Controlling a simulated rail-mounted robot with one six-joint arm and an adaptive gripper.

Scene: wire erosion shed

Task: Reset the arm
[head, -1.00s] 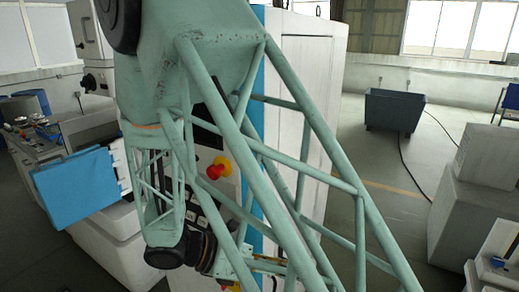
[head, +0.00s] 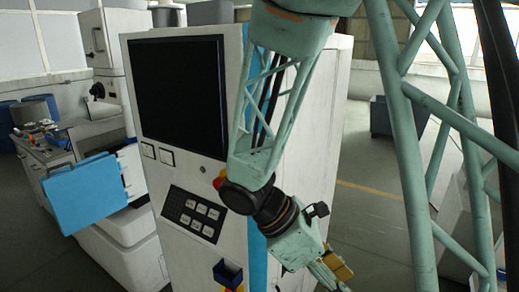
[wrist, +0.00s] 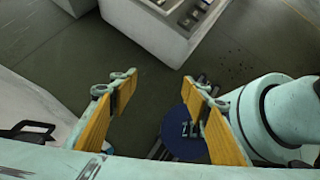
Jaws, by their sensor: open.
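My gripper (head: 335,268) is at the lower middle of the head view, below my wrist joint and partly cut off by the bottom edge. It is in front of the right side of the white machine cabinet (head: 300,175). In the wrist view my gripper (wrist: 155,90) shows two yellow fingers spread wide apart, with nothing between them. The floor lies beyond the fingers. My green lattice arm hangs down the middle and right of the head view.
The cabinet carries a dark screen (head: 180,95) and a keypad (head: 193,213). A red knob (head: 218,181) is partly hidden by my arm. A small dark-blue holder (head: 228,273) is below. A blue panel (head: 85,194) stands left. A grey bin (head: 381,116) stands behind on the floor.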

